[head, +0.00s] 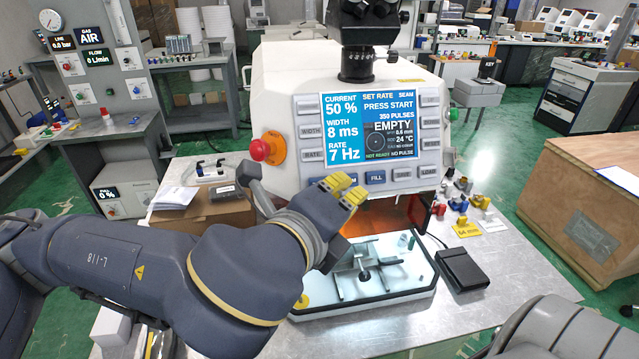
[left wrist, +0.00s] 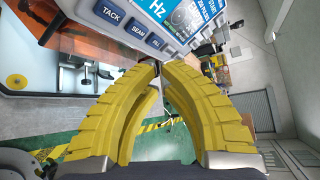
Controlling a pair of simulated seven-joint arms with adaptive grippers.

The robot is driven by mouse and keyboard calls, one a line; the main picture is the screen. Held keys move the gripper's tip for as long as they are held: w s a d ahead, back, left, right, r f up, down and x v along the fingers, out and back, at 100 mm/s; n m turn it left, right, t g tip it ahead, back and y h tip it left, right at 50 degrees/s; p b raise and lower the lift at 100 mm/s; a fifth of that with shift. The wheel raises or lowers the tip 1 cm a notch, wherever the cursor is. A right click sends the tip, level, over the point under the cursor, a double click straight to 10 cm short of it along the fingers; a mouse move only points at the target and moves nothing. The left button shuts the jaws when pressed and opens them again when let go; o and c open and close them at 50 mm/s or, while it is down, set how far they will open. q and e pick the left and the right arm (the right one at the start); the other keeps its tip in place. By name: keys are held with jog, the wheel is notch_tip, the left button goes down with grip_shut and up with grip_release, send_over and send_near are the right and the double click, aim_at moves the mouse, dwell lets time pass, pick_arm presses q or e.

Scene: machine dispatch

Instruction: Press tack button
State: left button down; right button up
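The tack button (left wrist: 111,12) is a dark blue key at the left of a row under the screen, clear in the left wrist view. In the head view my left gripper and its fingers hide most or all of it. My left gripper (head: 347,188) has yellow fingers and is in front of the lower panel edge. In the left wrist view my left gripper (left wrist: 157,64) is shut and empty, its tips together below the button row and apart from the tack button. My right gripper is out of view.
The welder's screen (head: 370,128) reads "press start" and "not ready". The seam (left wrist: 138,29) and fill (head: 375,177) buttons sit right of tack. A red knob (head: 260,150) sticks out at the left. Below are a glass-topped tray (head: 400,285) and black pedal (head: 462,268).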

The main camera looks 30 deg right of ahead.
pick_arm(q)
jog(key=w+d+f, duration=0.2)
jog(key=w+f, duration=0.1)
jog(key=w, duration=0.4)
jog(key=shift+d+f, duration=0.3)
jog(key=shift+f, duration=0.05)
jog(key=shift+w+f, duration=0.1)
jog(key=shift+w, duration=0.1)
dwell(1.4)
jog(key=shift+w+d+f, duration=0.1)
jog(key=shift+w+d, duration=0.05)
jog(key=shift+w, duration=0.05)
jog(key=shift+w+d+f, duration=0.15)
jog(key=shift+w+f, duration=0.05)
jog(key=shift+w, duration=0.2)
dwell(1.0)
jog(key=shift+s+r, duration=0.1)
jog(key=shift+s, duration=0.05)
jog(key=shift+s+a+r, duration=0.3)
jog(key=shift+s, duration=0.3)
jog(key=shift+s, duration=0.1)
dwell(0.3)
